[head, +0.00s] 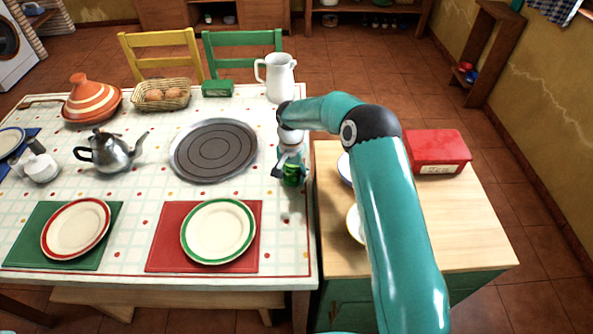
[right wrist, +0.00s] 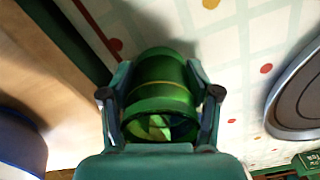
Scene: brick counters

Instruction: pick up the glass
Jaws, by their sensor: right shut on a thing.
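The green glass (head: 292,174) is at the right edge of the table with the checked cloth. In the right wrist view the glass (right wrist: 162,93) sits between two fingers, its open rim facing the camera. My right gripper (head: 290,168) is shut on the glass from above; it also shows in the right wrist view (right wrist: 161,95). Whether the glass's base touches the cloth I cannot tell. My left gripper is not in view.
A round metal tray (head: 214,150) lies left of the glass, and a white pitcher (head: 277,78) stands behind it. A green-rimmed plate (head: 219,231) lies in front left. A wooden counter (head: 460,215) with a red tin (head: 438,148) is to the right.

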